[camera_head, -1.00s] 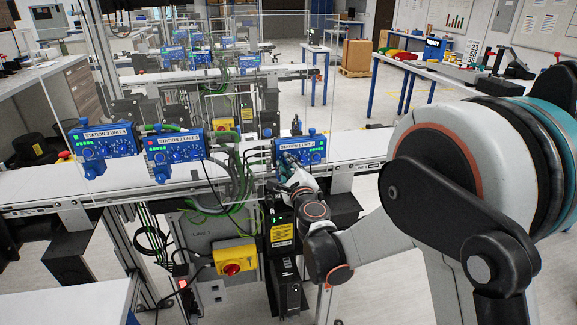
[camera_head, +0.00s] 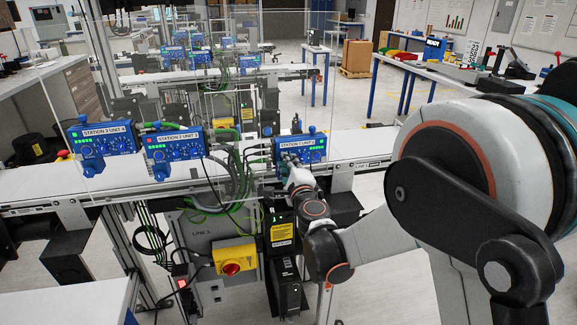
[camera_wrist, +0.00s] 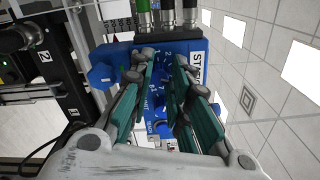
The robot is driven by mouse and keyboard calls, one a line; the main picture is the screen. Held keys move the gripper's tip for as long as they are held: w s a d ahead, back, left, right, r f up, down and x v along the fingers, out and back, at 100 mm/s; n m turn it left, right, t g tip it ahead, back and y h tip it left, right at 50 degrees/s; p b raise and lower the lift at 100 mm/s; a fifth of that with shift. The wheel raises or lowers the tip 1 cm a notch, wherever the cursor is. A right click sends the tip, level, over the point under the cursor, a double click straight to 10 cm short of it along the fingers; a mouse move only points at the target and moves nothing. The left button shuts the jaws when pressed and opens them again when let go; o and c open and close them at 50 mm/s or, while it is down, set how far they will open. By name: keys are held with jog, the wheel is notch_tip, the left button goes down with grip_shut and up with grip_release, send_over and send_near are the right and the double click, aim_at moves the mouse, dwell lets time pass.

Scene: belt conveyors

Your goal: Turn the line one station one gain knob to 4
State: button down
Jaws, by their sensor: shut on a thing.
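The blue station unit (camera_head: 312,148) at the right of the front conveyor has a white label strip and a face of small knobs. Its label is too small to read for sure. My gripper (camera_head: 291,161) is at the lower left of its face. In the wrist view, the green-padded fingers of my gripper (camera_wrist: 166,72) point at the blue panel (camera_wrist: 202,52) and are shut on a small knob, mostly hidden between the tips. Other small blue knobs (camera_wrist: 160,128) show between the fingers. I cannot read the gain knob's setting.
Two more blue units, a middle one (camera_head: 176,146) and a left one (camera_head: 104,142), stand along the same conveyor (camera_head: 50,187). Cables (camera_head: 232,172) hang left of the right unit. Below are a yellow box with a red switch (camera_head: 234,262) and a black box (camera_head: 287,286).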

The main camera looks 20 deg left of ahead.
jog(key=shift+n, duration=1.7)
jog(key=shift+b, duration=0.3)
jog(key=c, duration=1.5)
grip_release()
jog(key=v, duration=1.2)
jog(key=shift+f, duration=0.1)
